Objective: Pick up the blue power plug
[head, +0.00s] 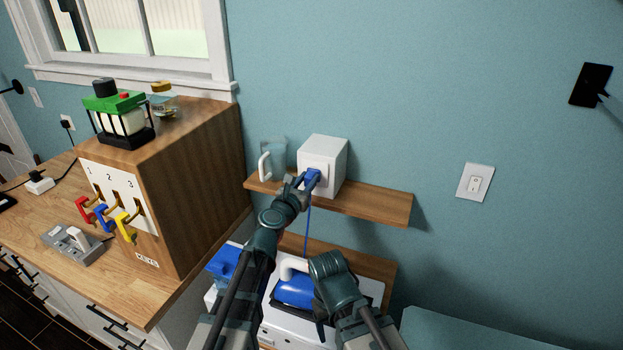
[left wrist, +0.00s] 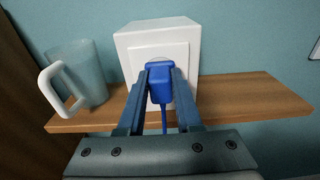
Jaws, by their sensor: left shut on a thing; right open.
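The blue power plug (head: 313,179) is at the front face of a white outlet box (head: 324,152) on a wooden shelf (head: 375,205). A blue cord hangs down from it. My left gripper (head: 304,182) is shut on the plug. In the left wrist view the plug (left wrist: 160,84) sits between the two fingers, against the box's square front plate (left wrist: 182,60). I cannot tell how deep it is seated. My right gripper (head: 331,268) is lower, in front of the white appliance; its fingers are not clearly seen.
A clear pitcher (head: 276,153) stands left of the box, close to my left gripper. A wooden cabinet (head: 190,180) with coloured key hooks stands on the counter at left. Below the shelf is a white appliance with blue parts (head: 294,292). The wall at right is clear around a switch (head: 475,182).

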